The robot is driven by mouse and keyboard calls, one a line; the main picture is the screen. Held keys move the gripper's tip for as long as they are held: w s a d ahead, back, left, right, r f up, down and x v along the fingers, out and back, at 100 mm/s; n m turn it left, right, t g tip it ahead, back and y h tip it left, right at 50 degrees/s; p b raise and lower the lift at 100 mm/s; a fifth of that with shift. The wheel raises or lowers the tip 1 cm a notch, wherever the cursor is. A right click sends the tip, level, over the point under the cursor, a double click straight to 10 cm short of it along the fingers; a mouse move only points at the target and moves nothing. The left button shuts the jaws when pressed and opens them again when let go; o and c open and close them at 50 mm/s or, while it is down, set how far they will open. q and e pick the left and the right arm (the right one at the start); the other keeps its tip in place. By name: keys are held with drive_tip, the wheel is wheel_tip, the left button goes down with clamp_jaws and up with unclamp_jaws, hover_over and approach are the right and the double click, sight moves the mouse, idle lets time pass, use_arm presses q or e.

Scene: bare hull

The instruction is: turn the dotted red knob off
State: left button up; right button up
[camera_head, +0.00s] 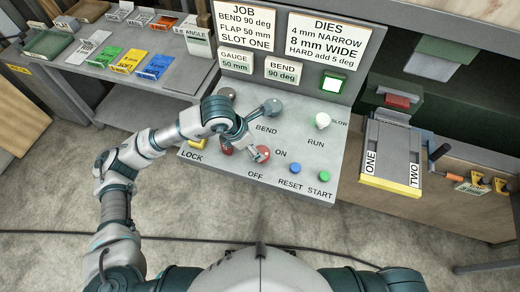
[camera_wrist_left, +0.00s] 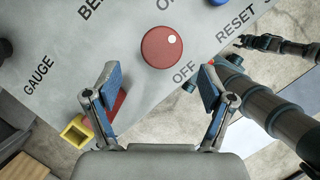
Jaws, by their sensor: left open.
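The red knob (camera_wrist_left: 162,47) is round with a white dot near the upper right of its face in the left wrist view. The dot is nearer the ON lettering than the OFF lettering. In the head view the knob (camera_head: 265,155) is partly hidden by my left gripper (camera_head: 244,149). My left gripper also shows in the left wrist view (camera_wrist_left: 158,86), open and empty, with blue pads spread wide. The knob lies ahead of the gap between the fingers, apart from both.
A second red control (camera_wrist_left: 118,104) is close beside the left finger, near a yellow square (camera_wrist_left: 76,132). Blue (camera_head: 295,168) and green (camera_head: 324,177) buttons are at right. Parts of robot limbs show at right in the wrist view.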

sight(263, 150)
use_arm(q)
drive_tip(key=x, duration=0.6)
drive_tip(key=shift+f, duration=0.15)
drive_tip(key=c, duration=1.1)
